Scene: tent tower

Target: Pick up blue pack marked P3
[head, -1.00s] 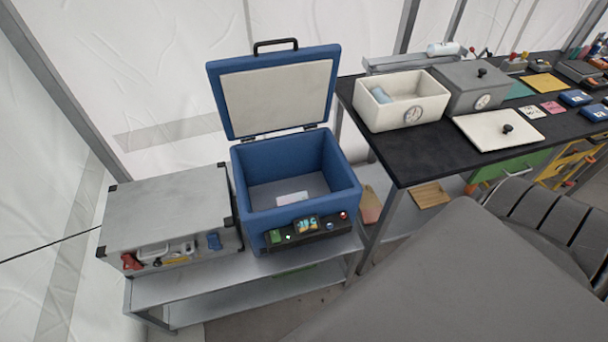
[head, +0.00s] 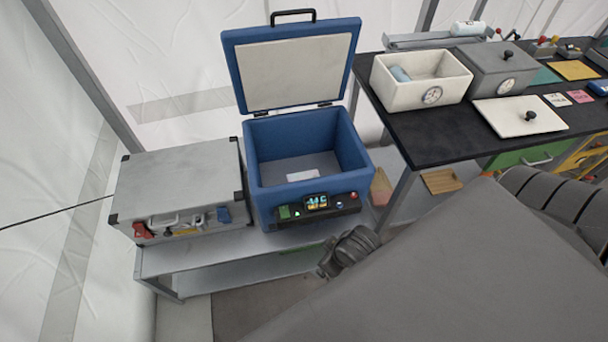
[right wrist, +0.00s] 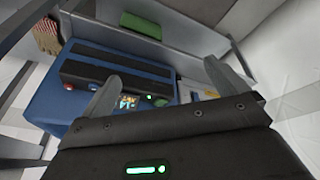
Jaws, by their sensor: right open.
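A blue pack (head: 598,88) lies on the black table at the right edge of the head view, partly cut off. Its marking is too small to read, so I cannot tell whether it is P3. My right gripper (right wrist: 161,70) is open in the right wrist view, with nothing between its fingers. Beyond the fingers is the front panel of the blue cooler box (head: 268,205), which also shows in the right wrist view (right wrist: 60,100). In the head view the cooler's lid is up, and a white label or card (head: 303,175) is inside. My left gripper is not in view.
A grey case (head: 175,185) stands left of the cooler on a metal shelf cart (head: 190,255). The black table (head: 430,130) holds a white open box (head: 390,95) with a light blue roll, a grey lidded box (head: 500,68) and a white lid (head: 515,118).

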